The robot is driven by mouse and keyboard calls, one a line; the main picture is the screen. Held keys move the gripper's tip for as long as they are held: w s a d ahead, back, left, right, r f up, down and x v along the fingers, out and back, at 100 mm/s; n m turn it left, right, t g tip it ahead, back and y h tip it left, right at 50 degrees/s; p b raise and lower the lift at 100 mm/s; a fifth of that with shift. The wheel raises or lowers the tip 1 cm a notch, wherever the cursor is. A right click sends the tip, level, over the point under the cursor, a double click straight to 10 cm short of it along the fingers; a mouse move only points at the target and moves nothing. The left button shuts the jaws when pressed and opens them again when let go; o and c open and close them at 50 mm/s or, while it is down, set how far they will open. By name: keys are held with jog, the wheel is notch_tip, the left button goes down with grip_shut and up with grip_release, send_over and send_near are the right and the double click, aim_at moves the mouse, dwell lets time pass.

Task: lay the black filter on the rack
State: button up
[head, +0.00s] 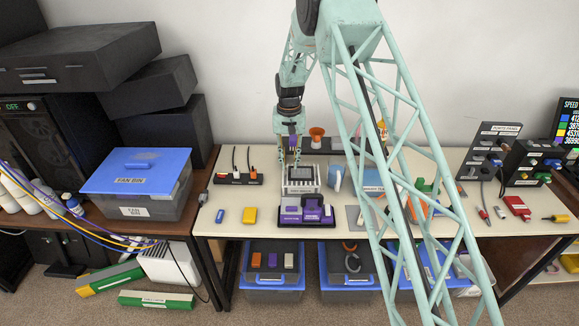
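My gripper (289,158) points down at the back of the right-hand table, just behind and to the left of a small pale box with dark slots on top (302,179). Its fingers are small in the view, and I cannot tell whether they are closed on anything. The slotted box may be the rack, but its label is too small to read. I cannot make out the black filter for certain.
A black power strip (238,179) lies to the left, with a blue piece (220,216) and a yellow piece (250,215) nearer. A blue-lidded bin (137,172) stands further left. My lattice arm link hides part of the right side.

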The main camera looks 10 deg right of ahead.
notch_tip(320, 180, up, 9)
dwell(0.5)
jog(key=shift+r, duration=0.15)
jog(key=s+d+r+t, duration=0.1)
jog(key=s+r, duration=0.6)
jog(key=r, duration=0.3)
jog(key=s+d+r, duration=0.1)
jog(key=s+r, duration=0.6)
jog(key=r, duration=0.4)
jog(key=s+d+r+n+t+b, duration=0.1)
jog(key=s+r, duration=0.4)
jog(key=s, duration=0.3)
jog(key=s+r, duration=0.6)
jog(key=s, duration=0.2)
jog(key=s+d+n+t+b, duration=0.1)
jog(key=s+t, duration=0.1)
jog(key=s, duration=3.4)
jog(key=shift+s+d+f, duration=0.15)
jog(key=shift+s+d, duration=0.25)
